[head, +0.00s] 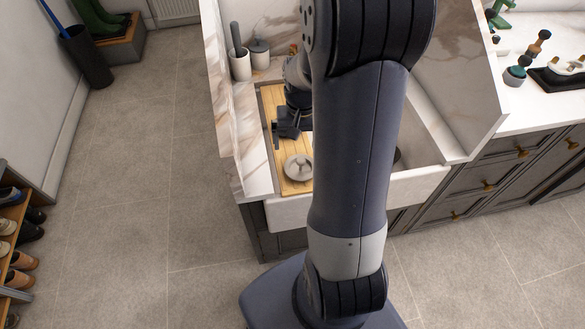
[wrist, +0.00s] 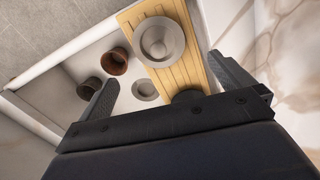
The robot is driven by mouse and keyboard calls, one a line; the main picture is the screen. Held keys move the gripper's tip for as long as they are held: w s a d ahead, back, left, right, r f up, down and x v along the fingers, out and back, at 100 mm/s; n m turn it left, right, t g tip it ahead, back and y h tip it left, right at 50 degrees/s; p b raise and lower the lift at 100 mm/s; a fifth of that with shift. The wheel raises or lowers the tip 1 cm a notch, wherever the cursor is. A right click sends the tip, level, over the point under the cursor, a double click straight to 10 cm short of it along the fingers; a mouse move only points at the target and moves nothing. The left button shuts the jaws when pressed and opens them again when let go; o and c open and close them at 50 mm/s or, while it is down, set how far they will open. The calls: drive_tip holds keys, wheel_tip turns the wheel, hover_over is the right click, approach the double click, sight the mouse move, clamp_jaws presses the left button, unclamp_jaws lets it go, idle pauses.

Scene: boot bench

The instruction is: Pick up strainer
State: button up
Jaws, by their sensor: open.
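The likely strainer is a pale grey round piece with a wide rim and a raised centre (head: 298,167). It lies on the near end of a wooden board (head: 294,185) at the left of the sink. It also shows in the wrist view (wrist: 160,41), on the board (wrist: 190,70), ahead of my fingers. My gripper (head: 287,129) is above the board, farther back than the strainer and apart from it. In the wrist view my gripper (wrist: 163,69) has its fingers spread wide, with nothing held between them.
The white sink (head: 420,178) is partly hidden by my arm. In it are a brown pot (wrist: 115,61), a dark pot (wrist: 88,88) and a round drain (wrist: 145,90). A dark round item (wrist: 187,96) sits by my gripper. Marble panels (head: 228,130) flank the board.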

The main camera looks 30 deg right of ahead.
sight(301, 160)
drive_tip(key=shift+d+f+p, duration=0.15)
drive_tip(key=shift+f+p, duration=0.4)
drive_tip(key=shift+f, duration=4.55)
drive_tip(key=shift+c, duration=0.2)
drive_tip(key=c, duration=0.8)
